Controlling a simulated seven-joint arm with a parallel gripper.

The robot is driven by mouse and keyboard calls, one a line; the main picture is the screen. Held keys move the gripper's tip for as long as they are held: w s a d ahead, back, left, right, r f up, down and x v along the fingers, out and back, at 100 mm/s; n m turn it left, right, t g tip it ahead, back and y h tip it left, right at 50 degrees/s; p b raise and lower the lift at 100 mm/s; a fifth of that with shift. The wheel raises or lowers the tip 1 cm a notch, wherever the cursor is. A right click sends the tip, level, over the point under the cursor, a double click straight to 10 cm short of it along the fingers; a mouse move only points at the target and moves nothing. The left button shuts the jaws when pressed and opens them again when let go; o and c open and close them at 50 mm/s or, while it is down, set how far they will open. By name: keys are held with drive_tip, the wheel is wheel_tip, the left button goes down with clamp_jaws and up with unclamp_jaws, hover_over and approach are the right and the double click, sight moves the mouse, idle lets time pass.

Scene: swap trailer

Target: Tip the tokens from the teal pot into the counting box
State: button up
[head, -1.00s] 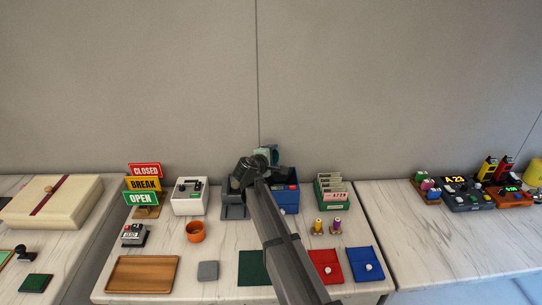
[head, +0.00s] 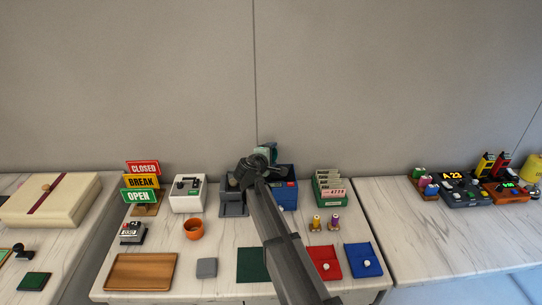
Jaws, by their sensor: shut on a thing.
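The teal pot (head: 264,150) is in the head view, up against the back wall and partly hidden by my wrist. My gripper (head: 267,160) is shut on it and holds it raised above the back of the table. The pot looks tilted, but its mouth and contents are too small and covered to make out. A blue box (head: 287,184), possibly the counting box, stands below and slightly right of the pot; my arm covers its left side. I cannot tell whether any tokens are in it.
A dark grey holder (head: 233,204) stands left of the blue box, and a white device (head: 188,194) further left. A green card box (head: 330,188) is to the right. An orange cup (head: 193,229) and a wooden tray (head: 142,271) are at front left.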

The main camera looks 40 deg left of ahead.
drive_tip(key=shift+d, duration=0.1)
idle(0.3)
drive_tip(key=shift+m+y, duration=0.3)
drive_tip(key=shift+m, duration=0.1)
drive_tip(key=shift+d, duration=0.15)
drive_tip(key=shift+m+t, duration=0.3)
drive_tip(key=shift+d+y, duration=0.1)
drive_tip(key=shift+y, duration=0.3)
drive_tip(key=shift+d+m, duration=0.1)
drive_tip(key=shift+m, duration=0.4)
idle(0.5)
drive_tip(key=shift+d+m+t+y, duration=0.2)
drive_tip(key=shift+m+t+y, duration=0.1)
drive_tip(key=shift+m+y, duration=0.1)
